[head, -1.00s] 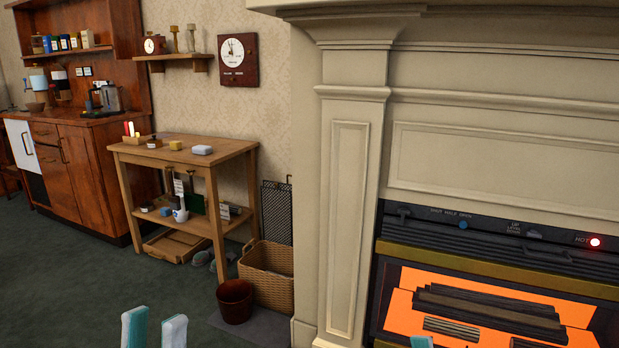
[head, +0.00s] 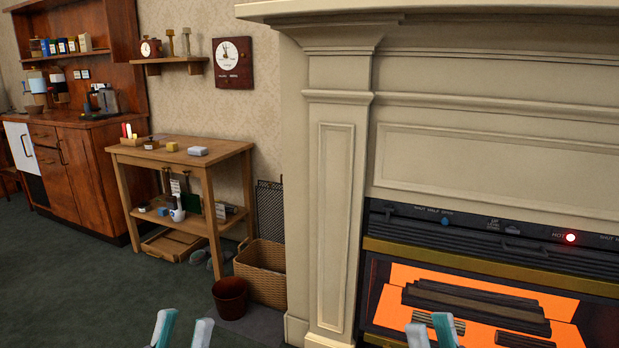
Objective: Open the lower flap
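The heater (head: 400,246) in the fireplace has a dark control panel on top, an orange glowing front and dark log shapes. No lower flap can be made out; the heater's bottom is below the picture's edge. My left gripper (head: 181,331) is at the bottom edge, left of the fireplace, with its pale fingertips apart and nothing between them. My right gripper (head: 431,332) is at the bottom edge in front of the heater's left part, fingertips apart and empty. I cannot tell whether it touches anything.
The panel has a blue knob (head: 445,221), small levers and a lit red lamp (head: 570,237) by "HOT". A wooden side table (head: 224,150), wicker basket (head: 262,271) and dark red bin (head: 230,298) stand left of the cream mantel (head: 336,230). The green carpet (head: 110,285) is open at left.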

